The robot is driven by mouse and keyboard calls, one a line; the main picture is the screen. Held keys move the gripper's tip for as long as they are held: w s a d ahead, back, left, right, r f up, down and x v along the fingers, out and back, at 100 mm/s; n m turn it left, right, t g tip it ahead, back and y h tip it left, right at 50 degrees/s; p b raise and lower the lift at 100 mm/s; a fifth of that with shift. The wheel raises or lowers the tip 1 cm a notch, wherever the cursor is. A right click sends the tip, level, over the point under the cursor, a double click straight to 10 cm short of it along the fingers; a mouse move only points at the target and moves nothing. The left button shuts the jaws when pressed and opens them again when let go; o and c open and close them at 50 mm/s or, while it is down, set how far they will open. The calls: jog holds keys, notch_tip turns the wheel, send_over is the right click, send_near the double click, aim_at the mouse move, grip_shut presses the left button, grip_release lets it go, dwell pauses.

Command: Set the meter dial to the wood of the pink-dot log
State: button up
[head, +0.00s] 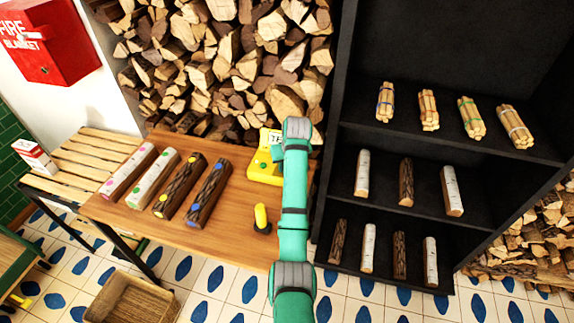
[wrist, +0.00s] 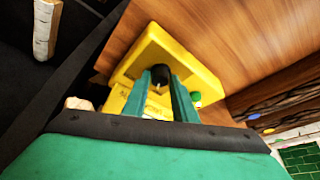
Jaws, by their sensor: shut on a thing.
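The yellow meter (head: 264,168) stands on the wooden table and is partly hidden by my arm in the head view. In the wrist view the meter (wrist: 195,70) fills the middle, with its black dial knob (wrist: 160,72) between my fingers. My gripper (wrist: 161,84) is shut on this knob. The dial's markings and pointer setting cannot be read. The pink-dot log (head: 128,172) lies leftmost in a row on the table. It has pale, whitish bark and pink dots. My gripper's fingertips are hidden in the head view.
Logs with green (head: 152,180), yellow (head: 180,186) and blue dots (head: 208,194) lie beside it. A yellow-handled tool (head: 261,216) stands near the table's front edge. A black shelf (head: 335,190) with logs and stick bundles stands at right. Stacked firewood (head: 205,75) is behind.

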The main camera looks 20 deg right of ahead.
jog(key=m, duration=0.1)
jog(key=m+h, duration=0.1)
jog(key=m, duration=0.1)
jog(key=m+h, duration=0.1)
jog(key=m, duration=0.1)
jog(key=shift+w+a, duration=0.1)
jog(key=shift+a, duration=0.15)
jog(key=m+g, duration=0.1)
jog(key=m, duration=0.2)
jog(key=m+g+h, duration=0.1)
jog(key=m, duration=0.2)
jog(key=shift+w+a+h, duration=0.1)
jog(key=shift+h, duration=0.2)
jog(key=shift+m, duration=0.3)
jog(key=o, duration=1)
jog(key=v, duration=1)
jog(key=shift+a+r, duration=0.2)
jog(key=shift+r, duration=0.15)
